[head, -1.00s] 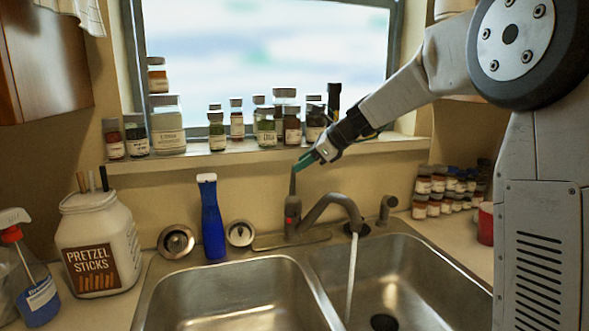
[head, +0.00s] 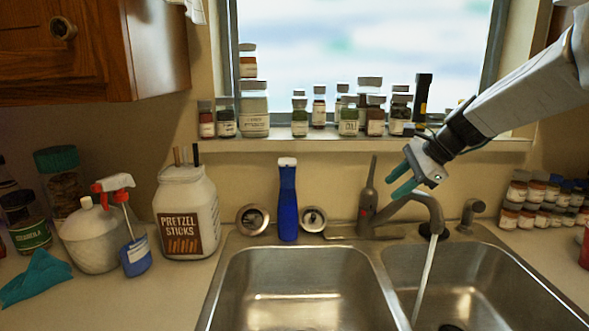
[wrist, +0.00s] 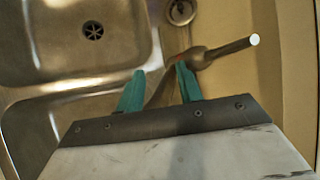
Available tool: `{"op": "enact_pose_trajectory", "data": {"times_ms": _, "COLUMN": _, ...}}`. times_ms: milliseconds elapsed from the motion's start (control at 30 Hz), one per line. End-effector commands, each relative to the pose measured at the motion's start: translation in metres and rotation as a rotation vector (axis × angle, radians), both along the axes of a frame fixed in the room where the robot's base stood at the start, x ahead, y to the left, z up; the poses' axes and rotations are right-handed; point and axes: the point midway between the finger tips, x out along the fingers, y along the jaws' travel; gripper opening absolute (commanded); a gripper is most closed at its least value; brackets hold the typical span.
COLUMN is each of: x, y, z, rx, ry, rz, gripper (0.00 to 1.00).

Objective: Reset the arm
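My gripper (head: 402,181) hangs above the faucet spout (head: 437,212), to the right of the upright faucet lever (head: 373,175). Its two teal fingers point down and left. In the wrist view my gripper (wrist: 160,84) shows its fingers spread with a gap between them and nothing held. The faucet lever (wrist: 235,46) appears beyond the right fingertip there. Water runs from the spout into the right basin (head: 480,275).
A window sill (head: 290,146) holds several jars. A blue bottle (head: 288,205), a pretzel sticks jar (head: 187,215) and a spray bottle (head: 135,255) stand left of the faucet. Spice jars (head: 540,195) sit at right. The left basin (head: 290,285) looks empty.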

Motion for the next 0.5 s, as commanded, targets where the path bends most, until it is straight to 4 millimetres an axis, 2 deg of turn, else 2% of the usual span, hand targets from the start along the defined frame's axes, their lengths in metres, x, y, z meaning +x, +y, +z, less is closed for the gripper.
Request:
{"op": "enact_pose_trajectory", "data": {"times_ms": 33, "x": -0.029, "y": 0.004, "z": -0.003, "rx": -0.069, "ry": -0.017, "rz": 0.113, "gripper": 0.36}}
{"op": "enact_pose_trajectory", "data": {"times_ms": 200, "x": -0.124, "y": 0.009, "z": -0.016, "rx": -0.289, "ry": -0.065, "rz": 0.513, "gripper": 0.36}}
{"op": "enact_pose_trajectory", "data": {"times_ms": 400, "x": -0.229, "y": 0.005, "z": -0.029, "rx": -0.487, "ry": -0.099, "rz": 0.925, "gripper": 0.36}}
{"op": "enact_pose_trajectory", "data": {"times_ms": 500, "x": -0.274, "y": 0.000, "z": -0.036, "rx": -0.567, "ry": -0.105, "rz": 1.094, "gripper": 0.36}}
